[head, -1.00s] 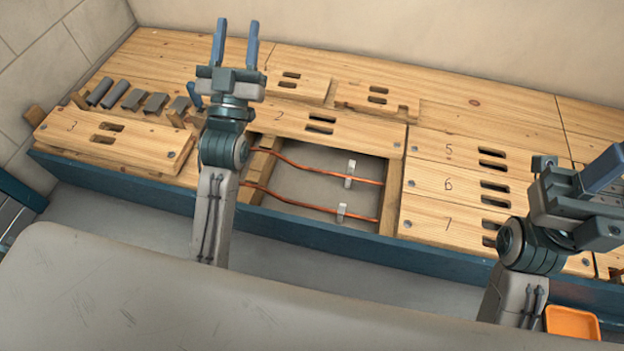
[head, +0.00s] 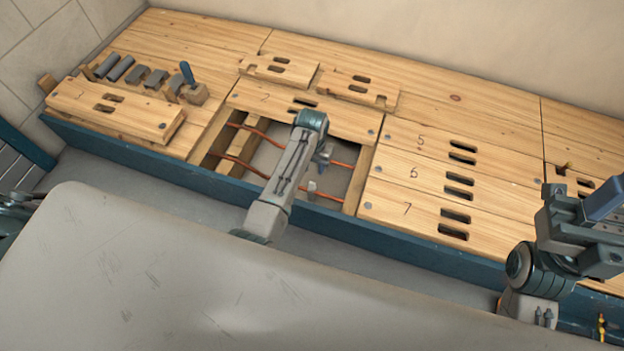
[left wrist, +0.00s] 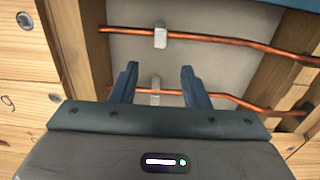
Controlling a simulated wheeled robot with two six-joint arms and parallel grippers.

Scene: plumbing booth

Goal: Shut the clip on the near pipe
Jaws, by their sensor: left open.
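The near copper pipe (head: 235,160) crosses the opening in the wooden deck, with a grey clip (head: 311,187) on it. In the left wrist view the near pipe (left wrist: 225,40) and its clip (left wrist: 160,36) lie beyond my fingertips. The far pipe (head: 343,165) runs parallel; its clip (left wrist: 155,92) shows between my fingers in that view. My left gripper (left wrist: 158,72) is open and empty, pointing down over the opening; my arm mostly hides it in the head view (head: 325,156). I cannot tell how far the near clip is closed. My right gripper (head: 605,205) is at the right edge, partly cut off.
Numbered planks (head: 420,180) lie right of the opening, and a loose plank (head: 115,110) lies at the left. Grey blocks (head: 120,68) and a blue-handled tool (head: 187,74) stand behind it. Wooden joists and the blue front rail (head: 420,240) border the opening.

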